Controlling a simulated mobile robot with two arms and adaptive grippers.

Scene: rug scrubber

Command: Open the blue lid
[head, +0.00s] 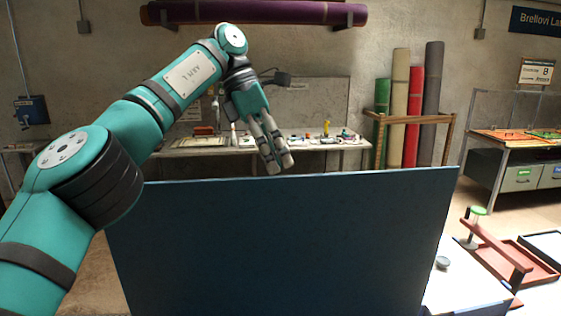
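The blue lid (285,245) shows as a large, flat dark blue panel filling the lower middle of the head view. It stands raised, its broad face towards me and its upper edge running across the picture. Its lower edge is out of the frame. My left gripper (279,163) hangs fingers down at the upper edge of the panel, near its middle. The fingers lie close side by side, and I see nothing between them. I cannot tell whether they touch the panel. My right gripper is not in view.
A workbench (190,151) with small items stands behind the panel. Rolled rugs (414,115) lean in a wooden rack at the back right. A red stand (497,243) and trays are at the lower right, beside a white surface holding a small grey round object (442,262).

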